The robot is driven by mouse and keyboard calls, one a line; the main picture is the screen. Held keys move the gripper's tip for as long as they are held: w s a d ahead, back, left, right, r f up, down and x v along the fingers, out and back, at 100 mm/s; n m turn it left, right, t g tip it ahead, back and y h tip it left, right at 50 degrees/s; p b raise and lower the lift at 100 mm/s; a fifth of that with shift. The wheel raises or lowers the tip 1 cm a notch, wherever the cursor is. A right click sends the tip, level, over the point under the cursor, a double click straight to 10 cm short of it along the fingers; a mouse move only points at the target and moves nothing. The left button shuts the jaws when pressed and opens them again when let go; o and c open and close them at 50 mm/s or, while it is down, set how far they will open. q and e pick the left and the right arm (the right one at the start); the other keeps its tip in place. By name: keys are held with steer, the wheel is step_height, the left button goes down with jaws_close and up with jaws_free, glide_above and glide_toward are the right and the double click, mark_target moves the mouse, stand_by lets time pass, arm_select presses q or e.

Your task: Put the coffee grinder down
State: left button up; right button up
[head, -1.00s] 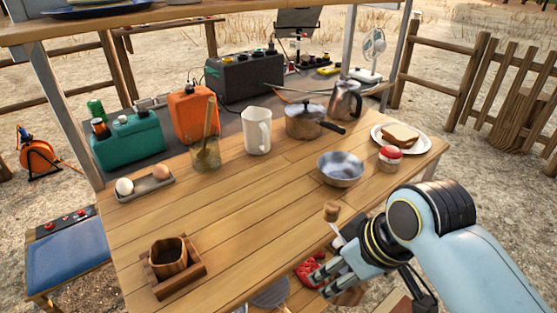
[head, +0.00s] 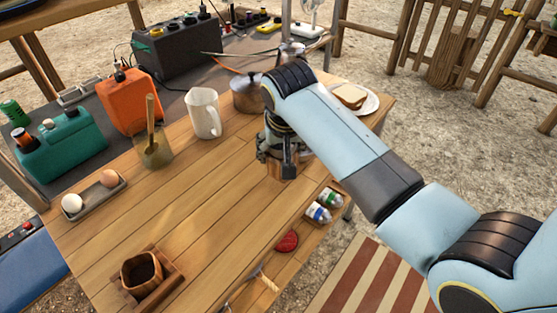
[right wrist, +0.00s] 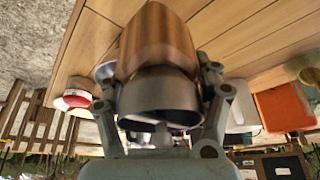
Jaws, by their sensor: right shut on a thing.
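My right gripper (head: 274,152) is over the right part of the wooden table, shut on the coffee grinder (head: 284,171). The grinder has a warm brown, copper-like lower body, mostly covered by the gripper in the head view. In the right wrist view the grinder (right wrist: 156,40) shows large between the two fingers of the gripper (right wrist: 158,82), with a dark metal band nearer the camera. Its brown end points toward the table planks. I cannot tell whether it touches the table (head: 205,210). My left gripper is not in view.
A white jug (head: 204,113), a lidded pot (head: 247,93) and a glass jar (head: 153,150) stand behind. A sandwich plate (head: 369,101) is at the far right corner. A wooden tray (head: 160,292) holds a wooden cup at front left. The table middle is clear.

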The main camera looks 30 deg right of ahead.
mark_target(280, 161)
steer(key=shift+w+f, duration=0.15)
steer(key=shift+w, duration=0.1)
steer(key=shift+f, duration=0.4)
step_height(280, 161, down, 2)
steer(key=shift+f, duration=0.6)
steer(key=shift+f, duration=0.1)
steer(key=o, duration=1.7)
